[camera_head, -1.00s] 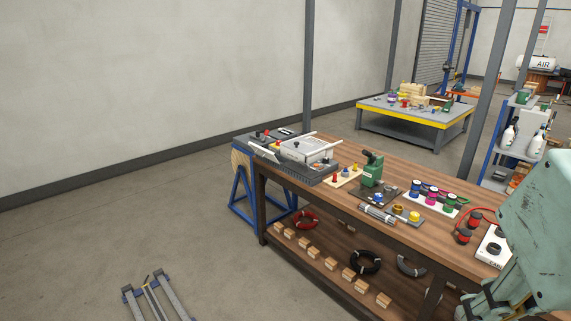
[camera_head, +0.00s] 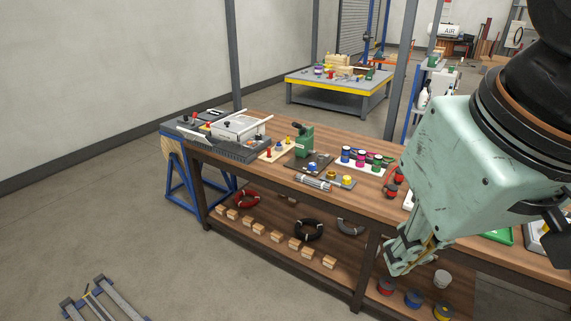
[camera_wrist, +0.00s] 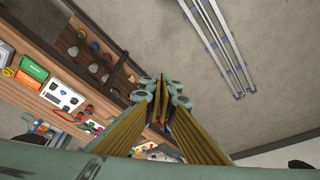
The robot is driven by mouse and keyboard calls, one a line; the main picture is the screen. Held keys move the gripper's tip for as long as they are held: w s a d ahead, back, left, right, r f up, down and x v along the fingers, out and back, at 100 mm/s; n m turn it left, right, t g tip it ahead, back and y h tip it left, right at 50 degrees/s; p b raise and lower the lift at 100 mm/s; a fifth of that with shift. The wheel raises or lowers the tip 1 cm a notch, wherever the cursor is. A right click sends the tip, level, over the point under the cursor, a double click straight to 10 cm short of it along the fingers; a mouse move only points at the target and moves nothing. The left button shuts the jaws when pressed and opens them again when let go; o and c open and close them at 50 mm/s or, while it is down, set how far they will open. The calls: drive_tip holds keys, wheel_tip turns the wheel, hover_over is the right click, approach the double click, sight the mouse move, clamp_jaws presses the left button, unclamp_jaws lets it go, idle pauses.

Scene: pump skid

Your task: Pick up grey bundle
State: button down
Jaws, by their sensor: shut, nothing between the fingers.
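Two things fit a grey bundle in the head view: a dark grey coil (camera_head: 350,227) on the lower shelf of the workbench, partly hidden under the top, and a silvery bundle of rods (camera_head: 313,182) lying on the benchtop. I cannot tell which one is meant. My gripper (camera_head: 398,268) is in front of the bench, right of both and apart from them, pointing down. In the wrist view its fingers (camera_wrist: 161,92) are together, with nothing seen between them. Neither bundle can be made out clearly in the wrist view.
The lower shelf holds a red coil (camera_head: 246,199), a black coil (camera_head: 309,230), several wooden blocks (camera_head: 258,228) and spools (camera_head: 413,298).

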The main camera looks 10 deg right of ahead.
drive_tip(key=c, duration=2.3)
unclamp_jaws()
